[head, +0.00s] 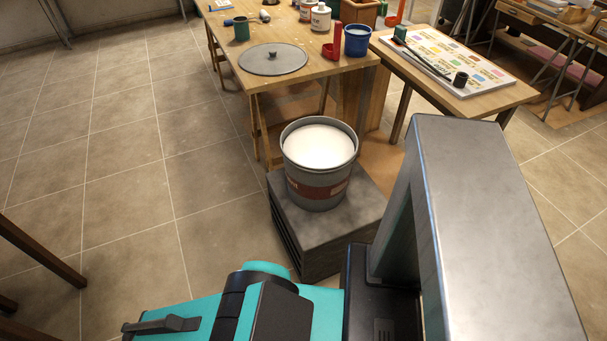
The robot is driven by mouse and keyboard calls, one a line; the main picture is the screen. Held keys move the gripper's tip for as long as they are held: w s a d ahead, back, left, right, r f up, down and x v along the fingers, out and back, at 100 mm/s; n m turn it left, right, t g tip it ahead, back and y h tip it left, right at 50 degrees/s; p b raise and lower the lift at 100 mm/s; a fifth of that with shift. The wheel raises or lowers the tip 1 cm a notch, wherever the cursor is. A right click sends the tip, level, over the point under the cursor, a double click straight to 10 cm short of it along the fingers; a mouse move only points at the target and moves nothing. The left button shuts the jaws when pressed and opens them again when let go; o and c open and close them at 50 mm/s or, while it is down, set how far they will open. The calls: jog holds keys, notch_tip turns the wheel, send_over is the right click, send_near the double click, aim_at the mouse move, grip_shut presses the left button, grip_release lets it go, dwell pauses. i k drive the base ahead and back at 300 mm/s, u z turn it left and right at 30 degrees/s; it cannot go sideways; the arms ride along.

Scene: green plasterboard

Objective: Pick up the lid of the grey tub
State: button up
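The lid (273,59), a flat grey disc with a small dark knob, lies on the front part of the wooden table. The grey tub (319,188) stands upright and open on a dark grey block, apart from the lid and in front of the table. It has a reddish-brown label and white contents. My gripper is not in the picture; only parts of my own body show at the bottom and right.
The wooden table (225,66) also holds a green cup (241,29), a blue cup (357,41), a red object (333,42) and bottles near the lid. A second table (487,103) at right carries a colour chart board. The dark grey block (318,233) supports the tub.

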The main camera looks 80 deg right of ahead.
aim_at(271, 59)
jog(key=u, duration=0.35)
jog(key=i, duration=1.5)
jog(key=u, duration=1.45)
jog(key=k, duration=0.15)
jog(key=z, duration=4.25)
